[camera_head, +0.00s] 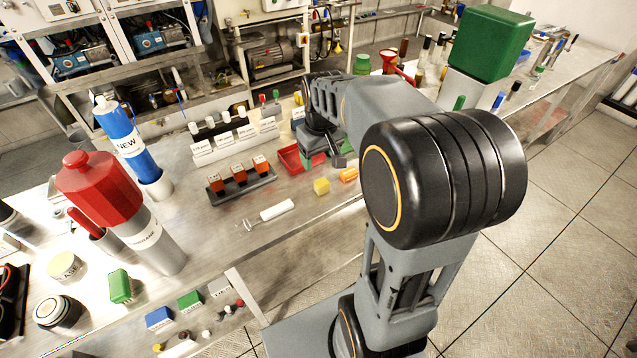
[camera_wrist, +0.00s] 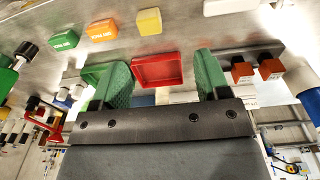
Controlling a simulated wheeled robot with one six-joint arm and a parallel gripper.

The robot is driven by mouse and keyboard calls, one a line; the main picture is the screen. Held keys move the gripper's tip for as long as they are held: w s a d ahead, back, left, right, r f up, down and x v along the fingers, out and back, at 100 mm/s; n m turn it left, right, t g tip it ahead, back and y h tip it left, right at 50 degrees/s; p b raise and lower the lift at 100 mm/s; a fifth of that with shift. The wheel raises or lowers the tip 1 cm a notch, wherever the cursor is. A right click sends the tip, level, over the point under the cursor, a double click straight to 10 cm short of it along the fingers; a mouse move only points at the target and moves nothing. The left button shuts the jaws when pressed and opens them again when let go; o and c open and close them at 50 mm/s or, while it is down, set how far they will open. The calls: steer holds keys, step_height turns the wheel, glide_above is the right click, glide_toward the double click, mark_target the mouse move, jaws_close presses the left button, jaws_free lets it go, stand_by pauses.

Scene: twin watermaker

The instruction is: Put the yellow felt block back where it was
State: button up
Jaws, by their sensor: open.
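The yellow block (camera_head: 321,186) lies on the metal bench near its front edge, beside an orange block (camera_head: 348,174). In the wrist view the yellow block (camera_wrist: 149,21) is near the top, apart from my fingers. My gripper (camera_head: 321,161) is behind the yellow block in the head view, partly hidden by my arm. In the wrist view my gripper (camera_wrist: 162,80) has its two green fingers spread wide with nothing held between them. A shallow red tray (camera_wrist: 157,70) shows between the fingers, and also in the head view (camera_head: 290,157). It looks empty.
In the wrist view a labelled orange block (camera_wrist: 102,31) and green block (camera_wrist: 64,41) line up with the yellow one. A dark rack with orange-red blocks (camera_head: 238,175) and a white-handled tool (camera_head: 277,210) lie left of it. Labelled white holders (camera_head: 226,142) stand behind.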

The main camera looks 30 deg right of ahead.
steer(key=s+a+t, duration=0.1)
steer(key=s+a, duration=0.2)
steer(key=s, duration=0.3)
steer(key=s+a+m+t, duration=0.1)
steer(key=s+a+t, duration=0.1)
steer(key=s+a, duration=0.2)
steer(key=shift+s, duration=1.25)
steer(key=shift+a, duration=0.1)
